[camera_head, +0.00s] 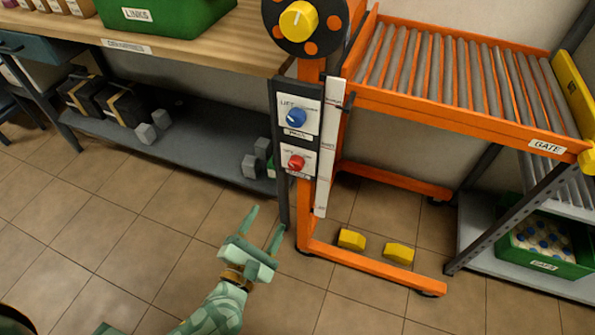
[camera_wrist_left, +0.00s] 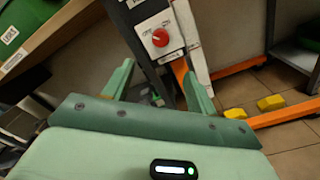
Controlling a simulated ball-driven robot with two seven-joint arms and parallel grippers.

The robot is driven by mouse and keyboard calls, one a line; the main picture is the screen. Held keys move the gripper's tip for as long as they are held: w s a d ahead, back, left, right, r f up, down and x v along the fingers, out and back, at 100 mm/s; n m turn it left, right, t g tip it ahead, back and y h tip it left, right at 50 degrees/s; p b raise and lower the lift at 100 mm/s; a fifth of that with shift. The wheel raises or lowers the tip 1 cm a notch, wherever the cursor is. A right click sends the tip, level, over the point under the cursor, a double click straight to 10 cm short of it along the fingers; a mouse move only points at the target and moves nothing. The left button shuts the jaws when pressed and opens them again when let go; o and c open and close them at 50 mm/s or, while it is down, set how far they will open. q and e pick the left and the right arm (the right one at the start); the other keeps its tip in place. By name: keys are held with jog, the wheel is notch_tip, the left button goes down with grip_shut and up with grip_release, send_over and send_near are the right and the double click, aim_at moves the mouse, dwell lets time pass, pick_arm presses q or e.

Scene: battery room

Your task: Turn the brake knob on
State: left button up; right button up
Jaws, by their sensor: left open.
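The brake knob looks to be the red knob (camera_head: 296,162) on the lower white plate of the orange post; the lettering on its plate is too small to read. It also shows in the left wrist view (camera_wrist_left: 160,38), ahead of the fingers. My left gripper (camera_head: 264,224) is open and empty, below and to the left of the knob and apart from it. Its two fingers also show in the left wrist view (camera_wrist_left: 158,88). A blue knob (camera_head: 296,118) on a plate marked LIFT sits above the red one. My right gripper is not in view.
The orange roller frame (camera_head: 450,117) with a GATE label stands at the right. Yellow blocks (camera_head: 351,239) lie by its base. A wooden bench (camera_head: 225,45) with a green LINKS bin (camera_head: 170,14) is at the upper left.

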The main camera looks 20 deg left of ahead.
aim_at(295, 167)
pick_arm(q)
jog(key=w+b, duration=0.1)
jog(key=w, duration=0.4)
jog(key=w+b, duration=0.1)
jog(key=w, duration=0.4)
jog(key=w+b, duration=0.1)
jog(key=w, duration=0.4)
jog(key=shift+d+f, duration=0.15)
jog(key=shift+d, duration=0.15)
jog(key=shift+w, duration=0.6)
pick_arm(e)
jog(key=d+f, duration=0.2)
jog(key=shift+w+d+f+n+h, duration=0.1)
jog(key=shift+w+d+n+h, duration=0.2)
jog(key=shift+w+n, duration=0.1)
pick_arm(q)
jog(key=c, duration=1)
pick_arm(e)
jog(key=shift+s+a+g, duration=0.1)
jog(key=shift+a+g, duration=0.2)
